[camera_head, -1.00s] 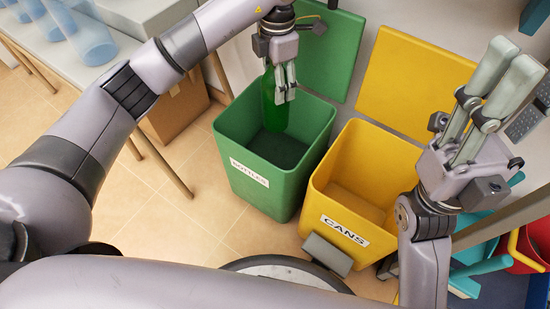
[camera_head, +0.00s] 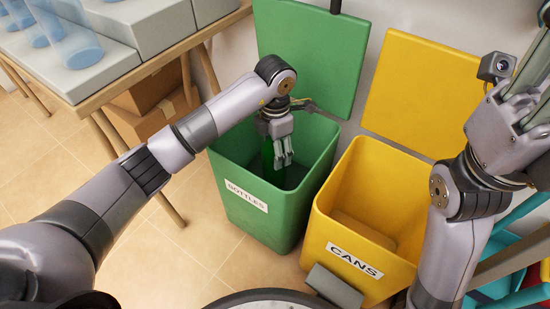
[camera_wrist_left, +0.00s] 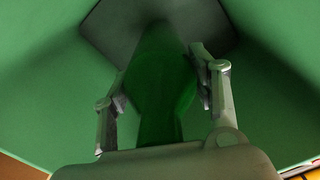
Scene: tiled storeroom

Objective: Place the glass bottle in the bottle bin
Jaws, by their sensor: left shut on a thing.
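The green glass bottle (camera_wrist_left: 160,85) is between the fingers of my left gripper (camera_wrist_left: 165,92) in the left wrist view, pointing down into the bin. In the head view my left gripper (camera_head: 283,158) is shut on the bottle (camera_head: 267,160), inside the mouth of the green bin labelled BOTTLES (camera_head: 262,215). The bottle is mostly hidden by the gripper and the dark interior, and I cannot tell whether it touches the floor of the bin. My right gripper (camera_head: 530,100) is raised at the right edge, partly cut off.
A yellow bin labelled CANS (camera_head: 350,235) stands just right of the green one. Their open lids stand behind them. A table (camera_head: 150,68) with clear blue containers is at the upper left, with cardboard boxes (camera_head: 155,112) beneath. Tiled floor is free at the left.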

